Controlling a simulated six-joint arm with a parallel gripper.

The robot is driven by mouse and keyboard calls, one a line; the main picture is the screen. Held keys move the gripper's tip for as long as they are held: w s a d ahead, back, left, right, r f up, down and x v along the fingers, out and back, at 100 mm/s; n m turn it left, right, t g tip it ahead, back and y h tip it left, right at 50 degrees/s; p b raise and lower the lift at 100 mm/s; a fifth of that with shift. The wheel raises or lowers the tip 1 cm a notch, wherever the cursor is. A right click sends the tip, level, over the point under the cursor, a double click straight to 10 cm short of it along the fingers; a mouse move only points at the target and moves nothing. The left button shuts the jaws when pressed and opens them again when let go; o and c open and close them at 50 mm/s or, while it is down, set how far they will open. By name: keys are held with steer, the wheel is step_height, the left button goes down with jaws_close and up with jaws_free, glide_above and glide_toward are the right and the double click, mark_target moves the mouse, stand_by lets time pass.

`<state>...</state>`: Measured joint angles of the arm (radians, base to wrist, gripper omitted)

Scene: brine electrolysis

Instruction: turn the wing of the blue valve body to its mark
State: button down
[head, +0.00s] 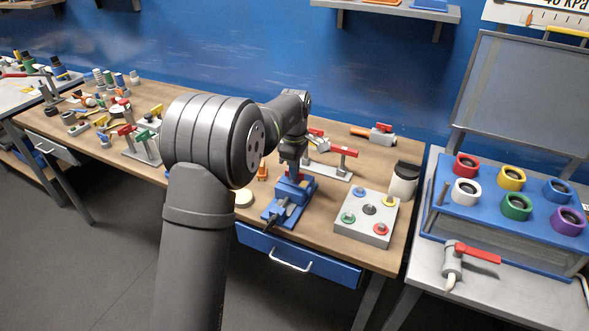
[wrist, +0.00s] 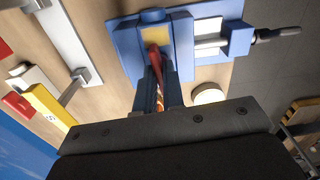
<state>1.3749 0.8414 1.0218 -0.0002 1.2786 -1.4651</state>
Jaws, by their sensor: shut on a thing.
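The blue valve body (wrist: 153,15) sits between the jaws of a blue vise (wrist: 124,48) in the wrist view, with a yellow patch on it. Its red wing (wrist: 154,57) runs from the yellow patch down between my fingers. My gripper (wrist: 158,82) is shut on the wing. In the head view my gripper (head: 291,173) points down over the blue vise (head: 272,213) on the wooden bench, and it hides most of the valve body there. I cannot tell whether the wing lines up with a mark.
A grey box with coloured knobs (head: 366,219) and a white cup (head: 403,182) stand to the right of the vise. A round cream disc (wrist: 208,95) lies close by. The vise's screw handle (wrist: 276,34) sticks out.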

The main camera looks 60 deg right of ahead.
steer(key=shift+m, duration=0.6)
steer(key=c, duration=1.5)
jaws_free()
steer(key=shift+r, duration=0.1)
step_height(320, 180, up, 17)
steer(key=shift+r, duration=0.15)
